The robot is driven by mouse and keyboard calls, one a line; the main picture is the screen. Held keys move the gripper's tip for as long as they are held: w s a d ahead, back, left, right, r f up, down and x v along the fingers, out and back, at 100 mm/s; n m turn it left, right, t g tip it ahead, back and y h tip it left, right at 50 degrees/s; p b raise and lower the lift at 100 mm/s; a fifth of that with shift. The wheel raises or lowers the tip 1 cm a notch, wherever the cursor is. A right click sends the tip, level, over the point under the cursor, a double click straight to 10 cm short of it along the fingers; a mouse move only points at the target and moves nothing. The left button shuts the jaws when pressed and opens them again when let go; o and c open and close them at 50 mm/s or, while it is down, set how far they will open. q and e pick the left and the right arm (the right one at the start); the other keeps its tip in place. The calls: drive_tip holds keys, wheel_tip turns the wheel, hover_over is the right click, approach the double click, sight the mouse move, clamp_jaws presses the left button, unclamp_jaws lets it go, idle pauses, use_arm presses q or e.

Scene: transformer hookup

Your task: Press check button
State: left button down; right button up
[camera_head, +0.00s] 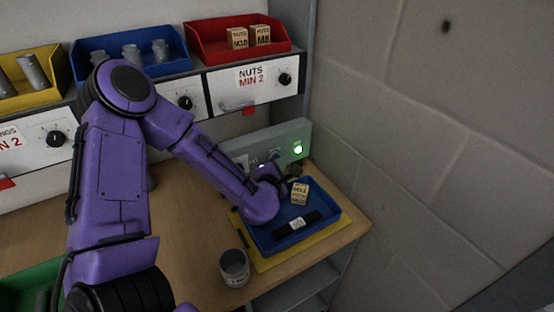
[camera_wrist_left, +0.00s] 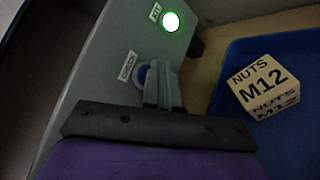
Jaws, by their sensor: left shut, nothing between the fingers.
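A grey box (camera_head: 308,131) stands at the back of the bench, with a lit green lamp (camera_head: 298,149) on its face. My left gripper (camera_wrist_left: 161,70) is shut and empty. Its fingertips are right at the button and partly cover it; I cannot tell whether they touch it. My right gripper is not in view.
A grey cup (camera_head: 234,268) stands in front. Yellow, blue and red bins line the shelf; a block wall (camera_head: 440,150) bounds the right.

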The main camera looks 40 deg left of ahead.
use_arm(q)
drive_tip(key=shift+d, duration=0.1)
drive_tip(key=shift+s+d+b, duration=0.3)
drive_tip(key=shift+d, duration=0.35)
drive_tip(key=shift+s+d+b, duration=0.25)
drive_tip(key=shift+s+d, duration=0.05)
drive_tip(key=shift+d, duration=0.5)
drive_tip(key=shift+s+d+b, duration=0.3)
drive_tip(key=shift+s+d, duration=0.05)
drive_tip(key=shift+d, duration=0.4)
drive_tip(key=shift+s+d+b, duration=0.25)
drive_tip(key=shift+s+d, duration=0.05)
drive_tip(key=shift+d, duration=0.5)
